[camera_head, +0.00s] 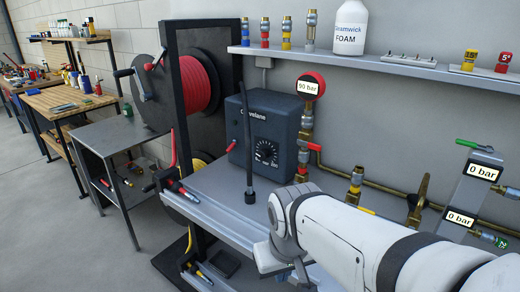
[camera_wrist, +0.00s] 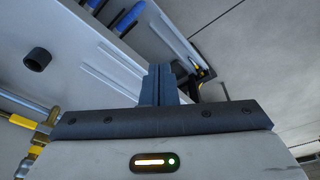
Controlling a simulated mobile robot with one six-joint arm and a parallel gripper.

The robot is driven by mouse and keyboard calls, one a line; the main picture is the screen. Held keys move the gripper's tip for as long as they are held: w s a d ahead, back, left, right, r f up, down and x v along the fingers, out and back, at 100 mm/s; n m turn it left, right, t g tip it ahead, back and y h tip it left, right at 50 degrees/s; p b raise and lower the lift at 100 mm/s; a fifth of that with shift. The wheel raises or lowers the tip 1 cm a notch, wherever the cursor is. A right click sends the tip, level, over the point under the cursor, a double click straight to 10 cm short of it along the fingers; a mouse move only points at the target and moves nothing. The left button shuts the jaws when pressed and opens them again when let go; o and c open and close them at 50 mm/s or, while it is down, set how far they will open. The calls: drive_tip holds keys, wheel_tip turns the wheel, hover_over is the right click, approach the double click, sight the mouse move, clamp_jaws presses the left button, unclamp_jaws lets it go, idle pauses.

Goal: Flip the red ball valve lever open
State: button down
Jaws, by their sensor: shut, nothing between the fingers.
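The red lever (camera_head: 313,147) sits on brass fittings (camera_head: 302,172) just right of the dark pump box, below the round red gauge (camera_head: 311,86) reading 90 bar. Its exact angle is hard to tell at this size. My gripper's fingers (camera_wrist: 159,72) are together and empty in the wrist view. In the head view my white arm reaches in from the lower right, and its wrist is low in front of the bench, well below the lever; the fingers are hidden there. I cannot make out the red lever in the wrist view.
The dark pump box (camera_head: 267,137) stands on the grey bench, with a black upright rod (camera_head: 249,150) before it. A brass pipe (camera_head: 345,176) runs right to a panel with a green lever (camera_head: 475,146). A shelf (camera_head: 350,60) holds fittings and a foam bottle (camera_head: 350,27).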

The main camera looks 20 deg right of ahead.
drive_tip(key=w+d+f+n+h+b, duration=0.1)
drive_tip(key=d+n+h+b, duration=0.1)
drive_tip(key=d+n, duration=0.1)
drive_tip(key=d+f+n+h+b, duration=0.2)
drive_tip(key=d+n+h+b, duration=0.1)
drive_tip(key=d, duration=0.1)
drive_tip(key=w+d+f+n+g+h+b, duration=0.1)
drive_tip(key=d+f+n+h+b, duration=0.1)
drive_tip(key=d, duration=0.2)
drive_tip(key=shift+w+d+f+n+h+b, duration=0.15)
drive_tip(key=shift+w+f+n+h+b, duration=0.05)
drive_tip(key=shift+w+n+h+b, duration=0.2)
drive_tip(key=shift+w+d+r+n+h+b, duration=0.15)
drive_tip(key=shift+w+d+n+h+b, duration=0.35)
drive_tip(key=shift+n+h, duration=0.1)
drive_tip(key=shift+w+d+r+n+h+b, duration=0.15)
drive_tip(key=shift+w+d+n+h+b, duration=0.25)
drive_tip(key=shift+w+d+n+h, duration=0.15)
drive_tip(key=w+a+r+n+t+h+b, duration=0.2)
drive_tip(key=w+r+n+t+h+b, duration=0.1)
drive_tip(key=w+n+t, duration=0.2)
drive_tip(key=w+a+r+n+t+h+b, duration=0.2)
drive_tip(key=w+n+t, duration=0.4)
drive_tip(key=w+n, duration=0.3)
drive_tip(key=r+h+b, duration=0.1)
drive_tip(key=b, duration=0.1)
drive_tip(key=shift+w+a+r+b, duration=0.15)
drive_tip(key=shift+w+r+b, duration=0.15)
drive_tip(key=shift+r, duration=0.05)
drive_tip(key=shift+h, duration=0.25)
